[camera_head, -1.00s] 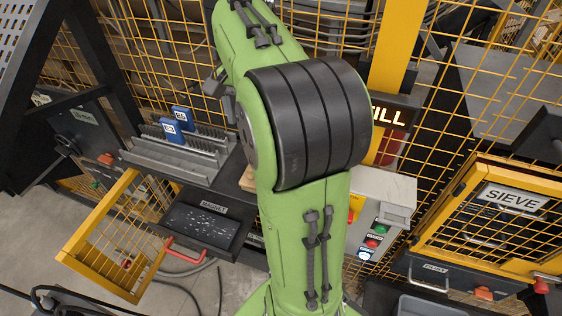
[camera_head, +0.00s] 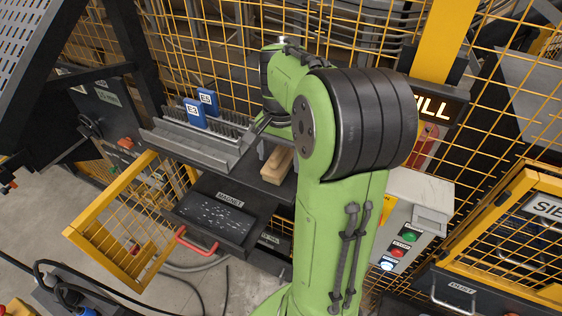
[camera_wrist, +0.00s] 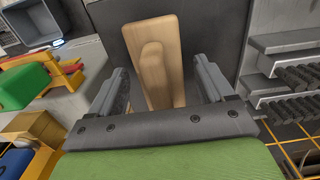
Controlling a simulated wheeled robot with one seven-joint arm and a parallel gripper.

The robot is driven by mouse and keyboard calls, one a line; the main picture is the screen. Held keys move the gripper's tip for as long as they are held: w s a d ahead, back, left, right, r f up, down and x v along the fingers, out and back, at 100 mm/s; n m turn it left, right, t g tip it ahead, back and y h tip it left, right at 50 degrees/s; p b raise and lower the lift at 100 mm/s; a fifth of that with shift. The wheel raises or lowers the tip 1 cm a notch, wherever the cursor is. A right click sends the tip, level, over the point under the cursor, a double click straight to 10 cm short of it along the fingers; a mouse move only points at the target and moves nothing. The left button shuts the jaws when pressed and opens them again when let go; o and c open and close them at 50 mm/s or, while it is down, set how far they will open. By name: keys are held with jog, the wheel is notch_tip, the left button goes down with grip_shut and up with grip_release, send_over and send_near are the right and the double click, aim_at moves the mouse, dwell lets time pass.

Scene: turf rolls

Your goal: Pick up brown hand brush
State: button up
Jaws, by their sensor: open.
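The brown hand brush (camera_head: 277,165) is a light wooden block with a raised handle on the dark shelf, left of my arm's big joint in the head view. In the wrist view the brush (camera_wrist: 153,62) lies ahead, its handle pointing towards my gripper. My gripper (camera_wrist: 160,68) is open, with one finger to the left and one to the right of the brush's near part as seen there. I cannot tell how far above the shelf the fingers are. In the head view my arm hides most of the gripper, and no bristles show.
A grey rack with blue tags (camera_head: 200,112) stands left of the brush. Below are a black magnet tray (camera_head: 215,218) and an open yellow mesh gate (camera_head: 120,225). A grey button box (camera_head: 410,215) stands right of my arm. Yellow mesh fencing closes the back.

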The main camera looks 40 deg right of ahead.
jog(key=shift+c, duration=0.3)
jog(key=shift+a, duration=0.1)
jog(key=shift+c, duration=1.3)
jog(key=c, duration=1)
notch_tip(320, 180, up, 10)
jog(key=p, duration=0.3)
jog(key=shift+r, duration=0.15)
